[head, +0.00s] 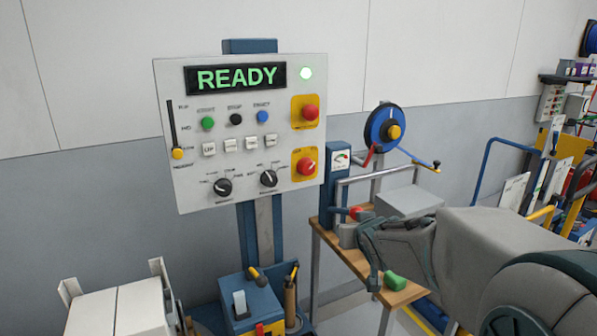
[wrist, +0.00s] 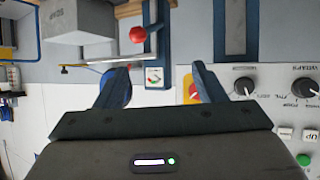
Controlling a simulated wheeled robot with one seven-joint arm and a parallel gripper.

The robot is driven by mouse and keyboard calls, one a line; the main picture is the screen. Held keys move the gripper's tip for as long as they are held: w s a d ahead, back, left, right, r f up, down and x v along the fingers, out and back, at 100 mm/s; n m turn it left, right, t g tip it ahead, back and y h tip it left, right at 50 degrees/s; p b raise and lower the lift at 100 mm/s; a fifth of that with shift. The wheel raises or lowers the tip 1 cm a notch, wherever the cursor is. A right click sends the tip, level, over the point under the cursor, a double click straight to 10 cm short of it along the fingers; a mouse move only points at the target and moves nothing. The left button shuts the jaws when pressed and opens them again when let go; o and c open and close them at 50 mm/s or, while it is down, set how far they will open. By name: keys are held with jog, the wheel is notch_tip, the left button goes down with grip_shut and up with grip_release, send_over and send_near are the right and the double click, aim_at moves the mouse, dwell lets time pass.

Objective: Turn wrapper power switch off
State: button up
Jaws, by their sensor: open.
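In the wrist view, the panel (wrist: 276,112) appears upside down at right; my right finger partly hides the rotary switch's yellow plate (wrist: 184,84).
Black selector knobs (head: 245,182) sit left of the red switch. A wooden-topped bench (head: 345,258) with a gauge post, metal rail, red knob and green object stands beside and below my gripper. A blue box (head: 250,303) with levers is below the panel.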

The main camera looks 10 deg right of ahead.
jog(key=w+r+n+t+y, duration=0.1)
jog(key=w+r+t+y, duration=0.15)
jog(key=w, duration=0.35)
jog(key=n+t+y, duration=0.3)
jog(key=y, duration=0.1)
send_near(309, 170)
jog(key=shift+g, duration=0.25)
jog(key=p+x, duration=0.1)
jog(key=x, duration=0.1)
jog(key=p+x, duration=0.1)
jog(key=x, duration=0.2)
jog(key=p+x, duration=0.2)
jog(key=x, duration=0.1)
jog(key=shift+w+r, duration=0.25)
